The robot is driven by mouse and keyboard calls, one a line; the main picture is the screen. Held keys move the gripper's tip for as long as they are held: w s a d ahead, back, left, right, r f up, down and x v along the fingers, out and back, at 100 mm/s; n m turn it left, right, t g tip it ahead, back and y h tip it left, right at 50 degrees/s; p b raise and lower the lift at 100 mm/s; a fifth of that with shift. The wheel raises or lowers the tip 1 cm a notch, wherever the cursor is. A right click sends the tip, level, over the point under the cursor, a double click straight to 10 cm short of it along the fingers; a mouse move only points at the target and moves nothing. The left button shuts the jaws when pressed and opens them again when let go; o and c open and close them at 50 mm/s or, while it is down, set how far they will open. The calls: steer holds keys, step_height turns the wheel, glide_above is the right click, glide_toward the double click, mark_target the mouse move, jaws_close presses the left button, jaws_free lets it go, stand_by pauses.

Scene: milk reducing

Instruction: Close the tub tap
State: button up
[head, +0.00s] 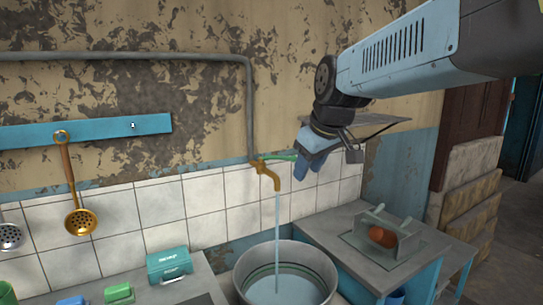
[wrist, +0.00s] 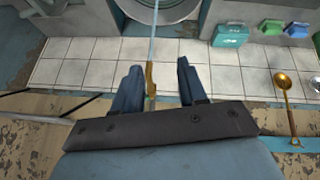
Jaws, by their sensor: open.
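The brass tap (head: 268,176) sticks out from the tiled wall at the end of a grey pipe, with a green lever handle (head: 283,157) pointing right. A stream of water (head: 277,225) runs from its spout into the round metal tub (head: 325,265) below. My gripper (head: 309,168) is open and empty just right of the tap, close to the lever's right end; contact cannot be told. In the wrist view the tap (wrist: 150,80) shows between my two blue fingers, and the water falls toward the tub (wrist: 178,14). The lever does not show there.
A grey table (head: 335,235) with a metal device holding something orange stands right of the tub. A teal box (head: 168,265) sits on the counter at left. A brass skimmer (head: 80,220) hangs from a blue rail. A small shelf (head: 385,125) is behind my wrist.

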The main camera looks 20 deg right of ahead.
mark_target(277, 159)
steer(key=w+r+n, duration=0.1)
steer(key=w+n, duration=0.1)
steer(key=w, duration=0.3)
steer(key=w+d+r+n, duration=0.1)
steer(key=w+r+n, duration=0.1)
steer(key=w, duration=0.4)
steer(key=w+d+r+n, duration=0.1)
steer(key=w+n, duration=0.1)
steer(key=w, duration=0.3)
steer(key=shift+w+r+t+y, duration=0.15)
steer(key=shift+w+t+y, duration=0.05)
steer(key=shift+t+y, duration=0.1)
jaws_close()
steer(key=w+d+r+x, duration=0.1)
steer(key=w+x, duration=0.1)
steer(key=x, duration=1)
steer(key=shift+w+d, duration=0.3)
steer(key=shift+d, duration=0.25)
steer(key=shift+w+a+n, duration=0.1)
steer(key=shift+w+n, duration=0.05)
steer(key=shift+n, duration=0.15)
